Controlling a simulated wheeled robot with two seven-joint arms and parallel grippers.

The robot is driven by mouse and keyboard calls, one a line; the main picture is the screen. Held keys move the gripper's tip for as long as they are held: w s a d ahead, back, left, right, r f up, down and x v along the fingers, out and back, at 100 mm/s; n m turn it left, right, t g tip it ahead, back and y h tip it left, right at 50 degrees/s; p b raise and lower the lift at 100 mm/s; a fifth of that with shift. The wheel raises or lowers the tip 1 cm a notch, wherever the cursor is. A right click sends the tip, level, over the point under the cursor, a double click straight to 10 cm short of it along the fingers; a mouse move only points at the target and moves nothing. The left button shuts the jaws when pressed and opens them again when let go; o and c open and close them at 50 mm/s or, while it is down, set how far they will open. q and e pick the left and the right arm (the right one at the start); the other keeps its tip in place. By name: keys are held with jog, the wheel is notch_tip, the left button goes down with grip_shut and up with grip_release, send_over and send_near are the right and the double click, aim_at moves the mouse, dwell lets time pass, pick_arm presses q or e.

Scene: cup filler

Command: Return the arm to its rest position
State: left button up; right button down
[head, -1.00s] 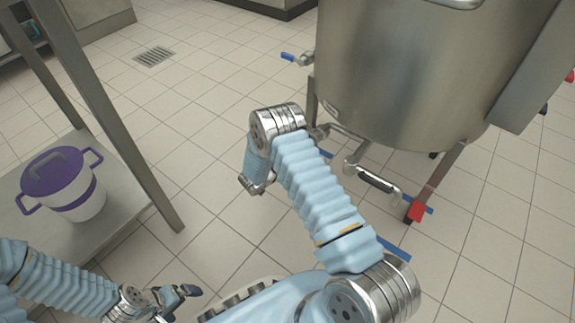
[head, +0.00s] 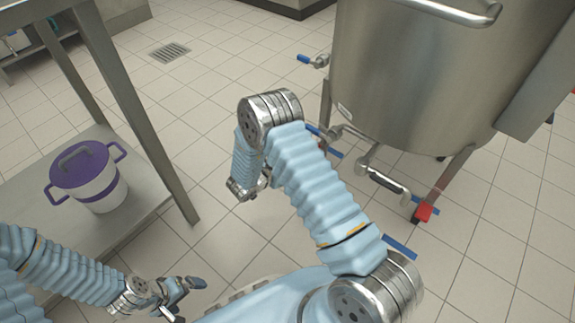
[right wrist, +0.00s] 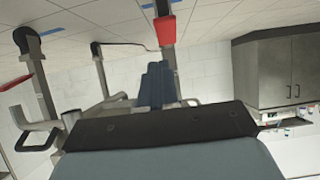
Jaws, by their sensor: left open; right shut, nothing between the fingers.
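My right arm (head: 315,190) is bent across the middle of the head view, its forearm pointing down toward the floor. Its gripper does not show clearly there. In the right wrist view, my right gripper (right wrist: 157,72) has its grey-blue fingers together with nothing between them. My left gripper (head: 182,297) is at the lower left of the head view, low in front of my base. Its dark fingers are apart and empty. It is to the right of the shelf and touches nothing that I can see.
A large steel vessel (head: 420,85) on legs stands at upper right, with a valve pipe (head: 385,182) below it. A white pot with a purple lid (head: 85,165) sits on a steel shelf (head: 140,195) at left. Tiled floor (head: 215,95) lies open between them.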

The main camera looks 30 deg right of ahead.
dwell(0.4)
jog(key=s+a+r+n+g+y+p, duration=0.2)
jog(key=s+a+n+y+p, duration=0.3)
jog(key=s+a, duration=0.4)
jog(key=s+a+r+n+g+y+p, duration=0.2)
jog(key=s+a+r+n+y+p, duration=0.2)
jog(key=s+a+y, duration=0.5)
jog(key=s+n+y, duration=0.1)
jog(key=s+n, duration=0.1)
jog(key=s, duration=0.3)
jog(key=shift+s+a+n+p, duration=0.2)
jog(key=shift+s+n+p, duration=0.15)
jog(key=shift+n+p, duration=0.05)
